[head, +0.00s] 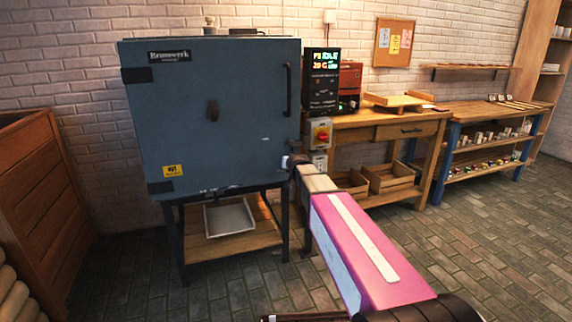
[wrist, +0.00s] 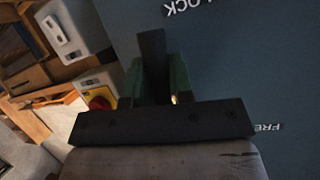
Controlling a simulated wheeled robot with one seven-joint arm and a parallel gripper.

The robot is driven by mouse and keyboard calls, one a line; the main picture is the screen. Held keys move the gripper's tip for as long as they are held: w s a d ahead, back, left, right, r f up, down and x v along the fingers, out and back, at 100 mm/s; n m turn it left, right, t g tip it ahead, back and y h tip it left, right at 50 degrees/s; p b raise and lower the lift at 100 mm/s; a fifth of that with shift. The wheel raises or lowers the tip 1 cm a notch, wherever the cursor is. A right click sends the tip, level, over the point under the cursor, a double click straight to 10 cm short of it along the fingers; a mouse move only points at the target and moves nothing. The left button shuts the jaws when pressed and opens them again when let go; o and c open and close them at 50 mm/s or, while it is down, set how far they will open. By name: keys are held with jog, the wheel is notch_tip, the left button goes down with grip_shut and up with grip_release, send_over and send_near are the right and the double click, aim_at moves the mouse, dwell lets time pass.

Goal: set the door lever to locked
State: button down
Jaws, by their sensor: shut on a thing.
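The door lever (wrist: 151,45) is a dark flat bar in the wrist view, standing out from between my fingers toward the top of the picture. My gripper (wrist: 155,85) has greenish fingers on both sides of it and is shut on it. The word LOCK (wrist: 183,5) is printed on the door above and right of the lever's visible end. A partly cut FREE label (wrist: 268,127) is at the lower right. In the head view, my gripper (head: 289,162) is at the lower right edge of the blue-grey kiln door (head: 225,125) and hides the lever there.
A red and yellow switch (head: 321,134) sits right beside the kiln, close to my gripper; it also shows in the wrist view (wrist: 98,99). A wooden workbench (head: 400,128) stands to the right. Brick floor (head: 470,235) is open at the right front.

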jog(key=shift+w+d+n+h, duration=0.2)
jog(key=shift+d+n+h, duration=0.2)
jog(key=shift+d+n, duration=0.2)
jog(key=shift+t, duration=0.3)
jog(key=c, duration=1)
grip_release()
jog(key=shift+d, duration=0.1)
jog(key=shift+s, duration=0.15)
jog(key=v, duration=1)
jog(key=shift+s+r, duration=0.15)
jog(key=shift+s, duration=0.05)
